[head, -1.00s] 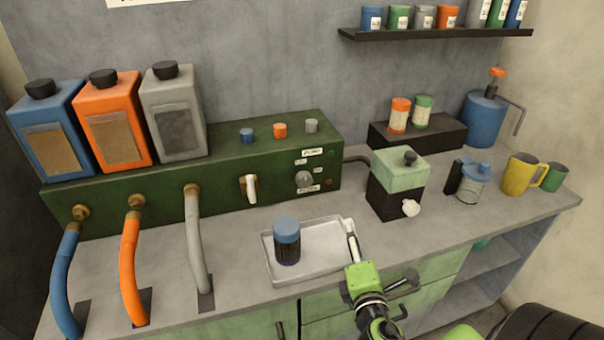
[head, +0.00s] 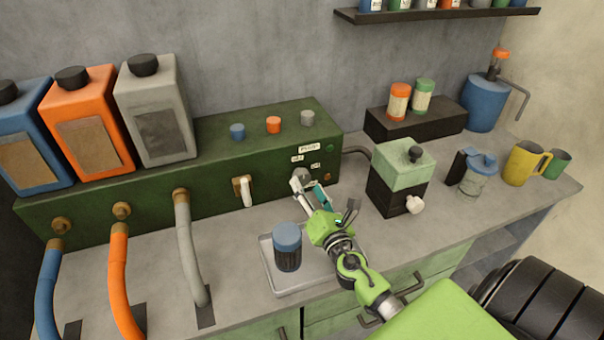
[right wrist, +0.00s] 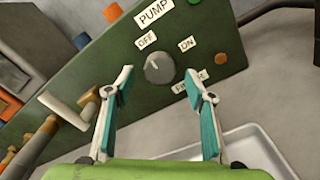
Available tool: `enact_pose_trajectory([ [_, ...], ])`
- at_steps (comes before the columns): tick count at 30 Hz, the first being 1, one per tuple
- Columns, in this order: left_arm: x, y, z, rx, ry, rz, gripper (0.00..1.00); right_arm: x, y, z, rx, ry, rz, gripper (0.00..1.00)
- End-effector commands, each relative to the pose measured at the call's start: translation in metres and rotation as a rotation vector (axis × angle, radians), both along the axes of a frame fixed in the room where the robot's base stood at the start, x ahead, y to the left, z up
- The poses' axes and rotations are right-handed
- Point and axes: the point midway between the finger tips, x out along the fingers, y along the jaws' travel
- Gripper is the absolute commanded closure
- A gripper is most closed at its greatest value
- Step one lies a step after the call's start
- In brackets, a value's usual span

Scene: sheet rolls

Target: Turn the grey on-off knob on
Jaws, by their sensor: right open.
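The grey on-off knob (right wrist: 158,68) is on the front of the green pump box, between an OFF label (right wrist: 146,40) and an ON label (right wrist: 187,44) in the right wrist view. Its pointer mark leans toward the OFF side. In the head view the knob (head: 299,175) is partly behind my right gripper (head: 311,188). In the right wrist view my right gripper (right wrist: 163,82) is open, with one fingertip on each side of the knob and a little short of it. Neither fingertip appears to touch it. My left gripper is not in view.
A white lever (head: 245,191) sticks out of the box left of the knob. A tray (head: 290,289) with a blue-capped jar (head: 287,247) lies below my right arm. A green and black device (head: 401,165) stands to the right.

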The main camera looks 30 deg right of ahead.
Motion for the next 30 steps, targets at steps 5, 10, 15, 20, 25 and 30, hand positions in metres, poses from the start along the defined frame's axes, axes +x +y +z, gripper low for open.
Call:
enact_pose_trajectory([
  [5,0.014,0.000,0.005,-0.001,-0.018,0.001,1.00,0.031,-0.007,0.000,0.000,-0.001,-0.001,0.50],
  [10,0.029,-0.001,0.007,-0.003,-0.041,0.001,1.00,0.045,-0.010,0.000,0.001,-0.001,0.001,0.50],
  [15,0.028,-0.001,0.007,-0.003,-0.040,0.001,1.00,0.049,-0.011,-0.001,0.002,0.000,0.001,0.50],
  [20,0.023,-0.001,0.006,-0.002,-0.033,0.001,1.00,0.048,-0.012,-0.001,0.002,0.000,0.001,0.50],
  [25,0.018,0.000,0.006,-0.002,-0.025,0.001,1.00,0.048,-0.012,-0.001,0.002,0.000,0.000,0.89],
  [30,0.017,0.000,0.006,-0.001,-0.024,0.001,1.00,0.048,-0.012,-0.001,0.003,-0.001,0.000,0.89],
])
